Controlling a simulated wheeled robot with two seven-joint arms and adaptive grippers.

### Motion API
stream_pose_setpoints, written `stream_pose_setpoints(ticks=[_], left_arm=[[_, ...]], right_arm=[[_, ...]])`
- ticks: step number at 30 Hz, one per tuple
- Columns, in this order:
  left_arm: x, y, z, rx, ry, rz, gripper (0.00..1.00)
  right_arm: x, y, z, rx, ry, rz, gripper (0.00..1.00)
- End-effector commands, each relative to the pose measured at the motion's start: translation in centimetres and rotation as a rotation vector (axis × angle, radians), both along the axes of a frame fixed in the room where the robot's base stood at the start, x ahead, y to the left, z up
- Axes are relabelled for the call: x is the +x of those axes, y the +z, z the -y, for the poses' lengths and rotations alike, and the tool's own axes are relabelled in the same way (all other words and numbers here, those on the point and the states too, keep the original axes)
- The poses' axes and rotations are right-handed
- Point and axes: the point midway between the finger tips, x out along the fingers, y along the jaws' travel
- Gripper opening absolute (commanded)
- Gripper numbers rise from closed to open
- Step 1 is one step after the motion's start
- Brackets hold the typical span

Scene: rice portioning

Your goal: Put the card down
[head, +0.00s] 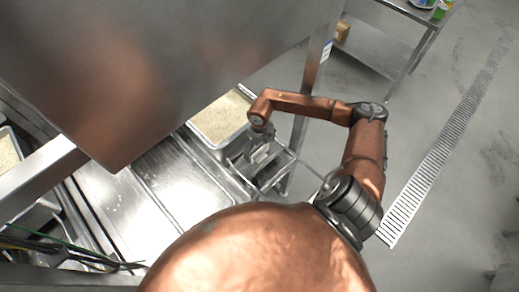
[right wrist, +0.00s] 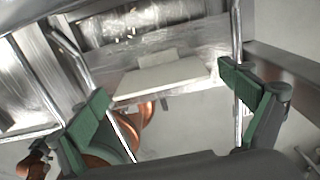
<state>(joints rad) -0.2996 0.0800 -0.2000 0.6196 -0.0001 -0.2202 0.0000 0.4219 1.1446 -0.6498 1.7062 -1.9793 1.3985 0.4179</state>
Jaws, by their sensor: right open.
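My right gripper (right wrist: 168,97) is open, its two green fingers wide apart in the right wrist view. A pale, flat piece that looks like the card (right wrist: 160,78) lies beyond and between the fingertips, with a gap to each finger. It rests at a metal surface, and a smaller pale block shows behind it. In the head view my right arm reaches to the metal frame at the counter's right end, where a small pale piece shows (head: 260,154); the fingers are hard to make out there. My left gripper is not in view.
A pan of rice (head: 240,137) sits in the counter close to my right wrist. A large steel panel (head: 150,60) hangs over the counter (head: 180,185). A second rice pan is at the far left. A steel shelf (head: 375,50) stands at the upper right, with open floor below.

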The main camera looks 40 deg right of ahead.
Motion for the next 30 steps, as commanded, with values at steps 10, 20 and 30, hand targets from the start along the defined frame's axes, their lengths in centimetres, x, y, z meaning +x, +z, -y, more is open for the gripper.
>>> stream_pose_setpoints(ticks=[10, 20, 30], left_arm=[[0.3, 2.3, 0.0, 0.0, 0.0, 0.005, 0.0], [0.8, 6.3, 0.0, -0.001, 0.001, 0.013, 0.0], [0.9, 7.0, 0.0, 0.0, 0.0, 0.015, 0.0]], right_arm=[[0.1, 3.6, 0.0, 0.0, 0.002, 0.003, 0.96], [0.2, 10.5, -0.1, -0.002, 0.004, 0.003, 0.96], [0.2, 12.3, -0.2, 0.0, 0.004, -0.001, 0.96]])
